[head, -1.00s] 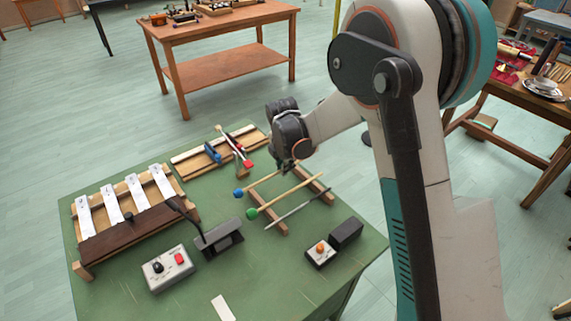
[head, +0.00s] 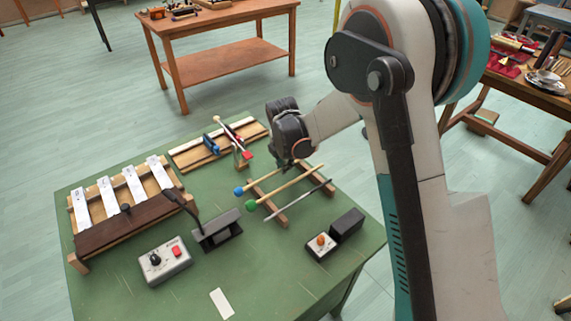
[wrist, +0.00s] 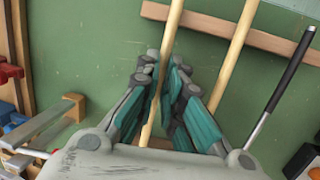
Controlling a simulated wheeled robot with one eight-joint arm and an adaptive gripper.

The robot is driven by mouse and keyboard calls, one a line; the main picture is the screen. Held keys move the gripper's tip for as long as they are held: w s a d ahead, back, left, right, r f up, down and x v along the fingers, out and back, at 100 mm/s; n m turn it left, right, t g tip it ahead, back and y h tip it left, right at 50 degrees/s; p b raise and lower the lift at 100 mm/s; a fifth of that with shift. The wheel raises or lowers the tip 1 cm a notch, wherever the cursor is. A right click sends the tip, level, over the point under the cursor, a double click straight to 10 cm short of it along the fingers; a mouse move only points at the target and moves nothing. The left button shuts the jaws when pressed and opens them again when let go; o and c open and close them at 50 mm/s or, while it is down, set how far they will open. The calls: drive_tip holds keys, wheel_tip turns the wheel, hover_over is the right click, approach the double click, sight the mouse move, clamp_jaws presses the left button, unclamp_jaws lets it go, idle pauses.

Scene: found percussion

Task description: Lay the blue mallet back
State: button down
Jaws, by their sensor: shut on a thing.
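The blue mallet has a blue head (head: 238,190) and a pale wooden shaft, which shows in the wrist view (wrist: 173,22). My gripper (wrist: 163,85) is shut on this shaft; in the head view it (head: 287,166) hangs over the rack's far side. The wooden rack (head: 270,207) has two bars on the green table. The blue mallet lies alongside the green-headed mallet (head: 285,187), over the near bar. I cannot tell whether its shaft touches the bars. My fingers and arm hide part of it.
A dark-handled rod (head: 298,202) lies on the rack beside the green mallet. A wooden fixture with blue and red clamps (head: 218,143) stands to the left. A grey stand (head: 217,230), two control boxes (head: 165,261) and a bar instrument (head: 130,215) occupy the front and left.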

drive_tip(key=shift+f, duration=0.2)
drive_tip(key=c, duration=1.7)
unclamp_jaws()
drive_tip(key=shift+o, duration=0.2)
drive_tip(key=v, duration=1.2)
drive_tip(key=shift+r, duration=0.15)
